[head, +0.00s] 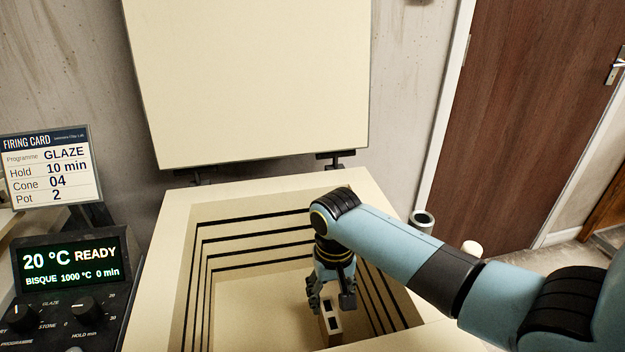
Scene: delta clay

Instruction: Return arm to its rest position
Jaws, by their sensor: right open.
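My right arm (400,245) comes in from the right and bends down into the open kiln (180,230). My right gripper (330,300) is open, pointing down inside the kiln chamber. Just below its fingers is a small pale block with dark openings (331,326). I cannot tell whether the fingers touch the block. The wrist and fingers hide part of the chamber's right side. My left gripper is not in view.
The kiln's lid (245,80) stands raised at the back. Stepped walls with dark grooves surround the gripper. A control panel (70,270) and a firing card (50,165) are at left. A grey cylinder (422,221) stands beyond the kiln's right side, near a brown door (530,110).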

